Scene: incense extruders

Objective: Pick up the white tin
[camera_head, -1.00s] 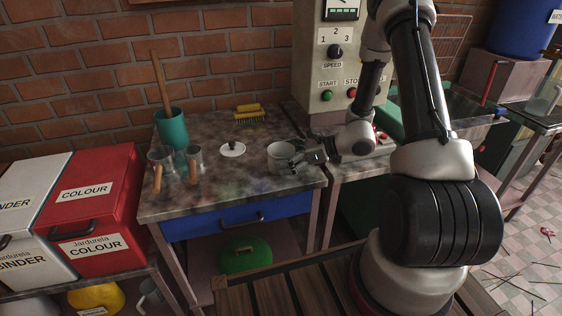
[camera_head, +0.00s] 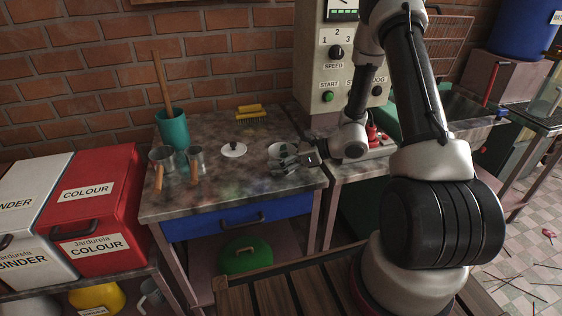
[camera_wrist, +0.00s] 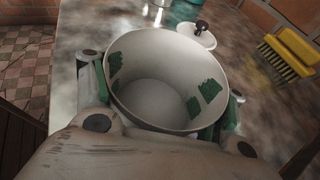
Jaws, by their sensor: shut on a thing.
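The white tin (camera_head: 279,149) is an open, empty round pot near the right end of the small worktable. In the wrist view the tin (camera_wrist: 168,85) shows its open mouth, with green patches seen inside its wall. My gripper (camera_head: 284,162) reaches in from the right at the tin's near side. In the wrist view my gripper's fingers (camera_wrist: 165,105) lie on the left and right sides of the tin and are shut on it. The tin's near side is partly hidden by the gripper. I cannot tell whether its base touches the table.
A white lid with a dark knob (camera_head: 233,149) lies left of the tin. A yellow brush (camera_head: 251,113) is behind it. Metal scoops (camera_head: 195,160) and a teal pot (camera_head: 173,130) stand at left. The control panel (camera_head: 335,60) rises behind right.

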